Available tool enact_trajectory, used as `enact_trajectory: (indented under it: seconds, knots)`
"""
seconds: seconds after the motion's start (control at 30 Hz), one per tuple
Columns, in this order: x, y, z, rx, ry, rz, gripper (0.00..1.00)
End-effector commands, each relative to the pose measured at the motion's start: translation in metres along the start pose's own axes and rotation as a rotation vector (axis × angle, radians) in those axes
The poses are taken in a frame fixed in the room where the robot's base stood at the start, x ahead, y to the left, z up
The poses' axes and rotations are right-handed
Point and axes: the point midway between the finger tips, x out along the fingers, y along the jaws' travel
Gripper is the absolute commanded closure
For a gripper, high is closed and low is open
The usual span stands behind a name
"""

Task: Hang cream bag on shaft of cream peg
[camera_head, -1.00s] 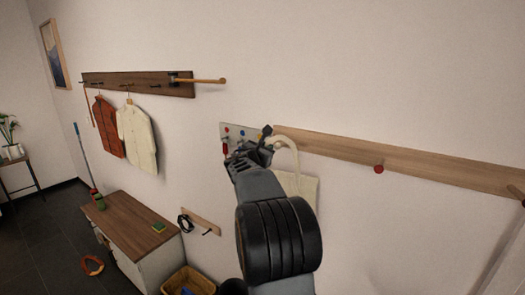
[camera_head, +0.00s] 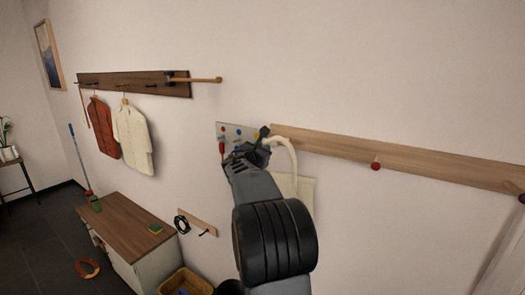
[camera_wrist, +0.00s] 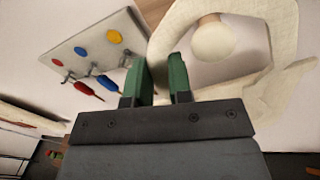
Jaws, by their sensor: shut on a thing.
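The cream bag (camera_head: 304,187) hangs from my gripper (camera_head: 262,143) against the wall, below the left end of the light wooden rail. My gripper is shut on its handle (camera_head: 292,150). In the wrist view the green fingertips (camera_wrist: 163,80) pinch the handle (camera_wrist: 165,38), which curves up and to the right. The cream peg (camera_wrist: 212,40) shows there as a round cream knob on a wooden shaft, framed by the handle loop. I cannot tell whether the loop is around the shaft or only in front of the knob. In the head view my gripper and the handle hide the peg.
The light wooden rail (camera_head: 400,163) runs right and carries a red peg (camera_head: 375,165). A pale panel with coloured dots and small tools (camera_head: 228,131) is close left of my gripper. A dark rack (camera_head: 130,84) with coats is farther left. A cabinet (camera_head: 120,222) stands below.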

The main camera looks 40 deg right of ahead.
Motion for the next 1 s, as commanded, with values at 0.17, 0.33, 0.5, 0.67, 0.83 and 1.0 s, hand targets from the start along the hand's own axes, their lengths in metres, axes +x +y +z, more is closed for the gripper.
enact_trajectory:
  seconds: [0.17,0.33,0.5,0.67,0.83,1.0]
  knots:
    - [0.0,0.0,0.001,0.0,-0.001,0.0,0.69]
    - [0.0,0.0,0.0,0.0,-0.001,0.0,0.53]
    - [0.0,0.0,0.0,0.0,0.0,0.0,0.51]
    - [-0.004,0.0,-0.001,0.001,0.0,0.001,0.51]
    - [-0.027,0.0,-0.002,0.002,-0.001,0.003,0.51]
    - [-0.063,0.0,-0.002,0.001,0.0,0.005,0.51]
